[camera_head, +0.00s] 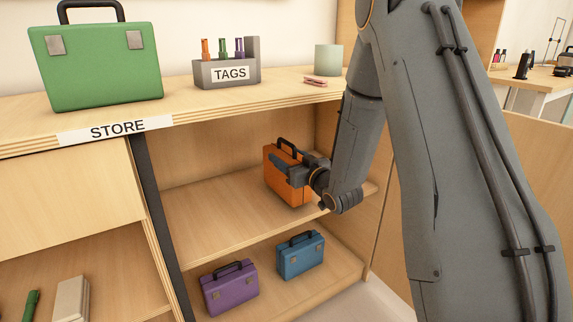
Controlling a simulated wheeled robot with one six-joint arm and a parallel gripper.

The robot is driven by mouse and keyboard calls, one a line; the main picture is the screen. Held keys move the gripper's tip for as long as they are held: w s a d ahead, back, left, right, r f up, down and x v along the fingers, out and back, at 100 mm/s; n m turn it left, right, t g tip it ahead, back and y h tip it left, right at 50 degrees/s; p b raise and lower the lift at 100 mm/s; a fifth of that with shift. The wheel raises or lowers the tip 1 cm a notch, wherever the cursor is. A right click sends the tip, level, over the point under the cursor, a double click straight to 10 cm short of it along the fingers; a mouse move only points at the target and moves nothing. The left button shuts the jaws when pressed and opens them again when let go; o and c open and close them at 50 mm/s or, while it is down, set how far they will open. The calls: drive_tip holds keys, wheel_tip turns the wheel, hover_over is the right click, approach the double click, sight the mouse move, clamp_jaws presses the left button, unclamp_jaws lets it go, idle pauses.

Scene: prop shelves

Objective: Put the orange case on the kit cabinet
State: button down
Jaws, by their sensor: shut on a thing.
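The orange case (276,166) is upright on or just above the middle shelf, inside the open right-hand bay of the wooden cabinet. It has a black handle on top. My gripper (287,166) reaches in from the right and is shut on the orange case near its upper part. My wrist hides the case's right side, and I cannot tell whether its base touches the shelf. The cabinet in front of me bears a STORE label (117,129) on its top edge. No label reading kit cabinet is in view.
A green case (100,82), a TAGS holder (229,73) with pens and a pale cup (328,60) stand on the cabinet top. A purple case (230,292) and a blue case (301,257) sit on the lower shelf. A dark post (163,230) borders the bay's left side.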

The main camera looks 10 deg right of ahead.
drive_tip(key=shift+f, duration=0.55)
drive_tip(key=c, duration=0.6)
unclamp_jaws()
drive_tip(key=shift+f, duration=0.15)
drive_tip(key=shift+s+d, duration=0.1)
drive_tip(key=shift+s, duration=0.2)
drive_tip(key=p+v, duration=0.3)
drive_tip(key=v, duration=0.8)
drive_tip(key=shift+s, duration=0.2)
drive_tip(key=shift+s, duration=0.1)
